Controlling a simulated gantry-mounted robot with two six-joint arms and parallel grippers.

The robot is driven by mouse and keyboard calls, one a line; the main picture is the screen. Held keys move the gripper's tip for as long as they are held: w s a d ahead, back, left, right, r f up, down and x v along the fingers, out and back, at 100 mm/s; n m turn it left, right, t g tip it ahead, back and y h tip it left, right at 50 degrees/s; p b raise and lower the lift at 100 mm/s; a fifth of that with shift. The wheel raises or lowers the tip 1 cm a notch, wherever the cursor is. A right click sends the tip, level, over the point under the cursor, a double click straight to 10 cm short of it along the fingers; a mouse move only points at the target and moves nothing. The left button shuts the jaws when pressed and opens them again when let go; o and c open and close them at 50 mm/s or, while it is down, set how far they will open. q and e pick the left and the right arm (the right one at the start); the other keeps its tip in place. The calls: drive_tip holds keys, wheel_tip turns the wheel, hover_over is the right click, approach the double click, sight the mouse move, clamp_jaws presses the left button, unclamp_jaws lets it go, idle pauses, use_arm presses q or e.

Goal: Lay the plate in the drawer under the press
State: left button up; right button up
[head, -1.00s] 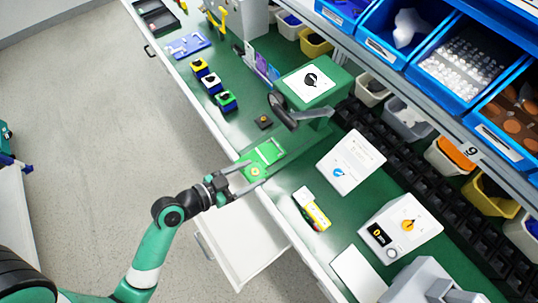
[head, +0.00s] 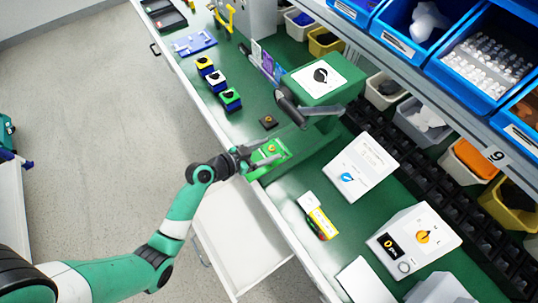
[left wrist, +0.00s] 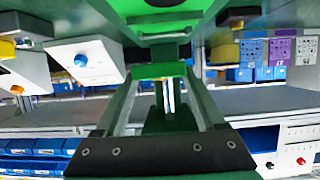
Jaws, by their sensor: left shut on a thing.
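The green press (head: 330,88) stands on the bench, with a white dial face on top and a dark lever arm at its front. At its foot is a bright green tray-like drawer (head: 282,159) near the bench's front edge. The plate (head: 271,147), green with a yellow-orange spot, is over this drawer; I cannot tell whether it touches its floor. My left gripper (head: 260,156) is shut on the plate from the front left. My right gripper is not in view.
An open white bench drawer (head: 235,235) juts out below my left arm. Small switch blocks (head: 217,81) stand left of the press. A white dial box (head: 360,166) and a yellow-red block (head: 320,220) are to the right. Blue bins (head: 480,70) line the back shelf.

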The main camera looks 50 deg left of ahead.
sight(269, 153)
use_arm(q)
drive_tip(key=shift+w+a+f, duration=0.15)
drive_tip(key=shift+w+f, duration=0.2)
drive_tip(key=shift+f, duration=0.1)
drive_tip(key=shift+w+a+f, duration=0.1)
drive_tip(key=shift+w+f, duration=0.05)
drive_tip(key=shift+f, duration=0.1)
drive_tip(key=f+b, duration=0.2)
drive_tip(key=f, duration=0.1)
drive_tip(key=shift+w+a, duration=0.15)
drive_tip(key=shift+w, duration=0.25)
drive_tip(key=shift+f, duration=0.25)
drive_tip(key=shift+s+r, duration=0.1)
drive_tip(key=o, duration=1.4)
